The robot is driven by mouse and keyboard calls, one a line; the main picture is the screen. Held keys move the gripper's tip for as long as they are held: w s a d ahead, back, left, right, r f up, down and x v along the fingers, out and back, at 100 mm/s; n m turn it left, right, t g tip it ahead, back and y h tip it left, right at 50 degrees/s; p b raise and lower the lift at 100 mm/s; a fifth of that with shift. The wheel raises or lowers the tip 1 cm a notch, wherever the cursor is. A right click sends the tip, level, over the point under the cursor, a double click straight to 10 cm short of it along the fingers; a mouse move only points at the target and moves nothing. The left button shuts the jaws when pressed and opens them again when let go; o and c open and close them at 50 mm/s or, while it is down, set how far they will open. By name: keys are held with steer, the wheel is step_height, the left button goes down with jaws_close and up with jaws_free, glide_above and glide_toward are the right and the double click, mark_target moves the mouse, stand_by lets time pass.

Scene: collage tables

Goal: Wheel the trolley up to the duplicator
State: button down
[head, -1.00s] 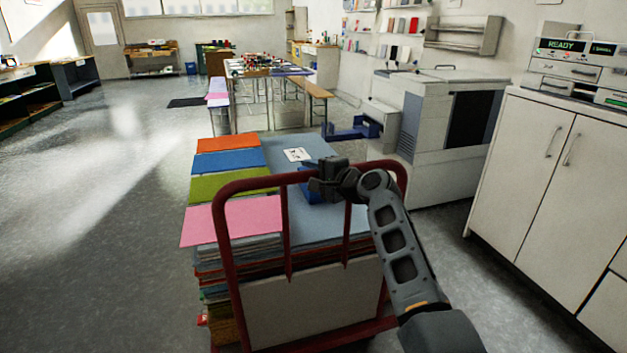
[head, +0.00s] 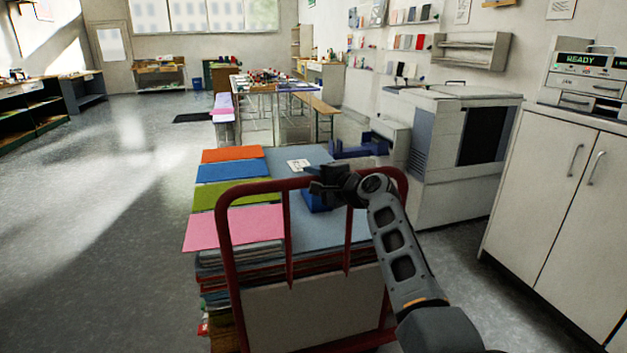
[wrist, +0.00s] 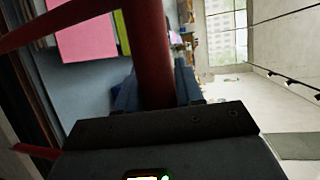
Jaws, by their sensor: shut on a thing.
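The trolley has a red tubular handle frame (head: 228,255) and carries stacks of coloured paper and card. My gripper (head: 328,184) is shut on the top bar of the handle, right of its middle. In the wrist view the red bar (wrist: 147,50) runs between the fingers of my gripper (wrist: 155,95). The large grey-white floor machine (head: 440,165), which looks like the duplicator, stands ahead on the right, apart from the trolley. A blue tray (head: 362,145) juts from its left side. The trolley's wheels are hidden.
A white cabinet (head: 550,200) stands close on the right, with a smaller machine reading READY (head: 585,80) on top. A long worktable with benches (head: 316,105) lies ahead. Dark low shelves (head: 35,110) line the left wall. The floor (head: 110,230) on the left is clear.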

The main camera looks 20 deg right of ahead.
steer(key=c, duration=1)
jaws_free()
steer(key=shift+d+r, duration=0.1)
steer(key=shift+r, duration=0.15)
steer(key=shift+o, duration=1)
steer(key=shift+f, duration=0.15)
steer(key=v, duration=0.7)
steer(key=shift+s+p, duration=0.35)
steer(key=shift+p, duration=0.1)
steer(key=shift+d, duration=0.1)
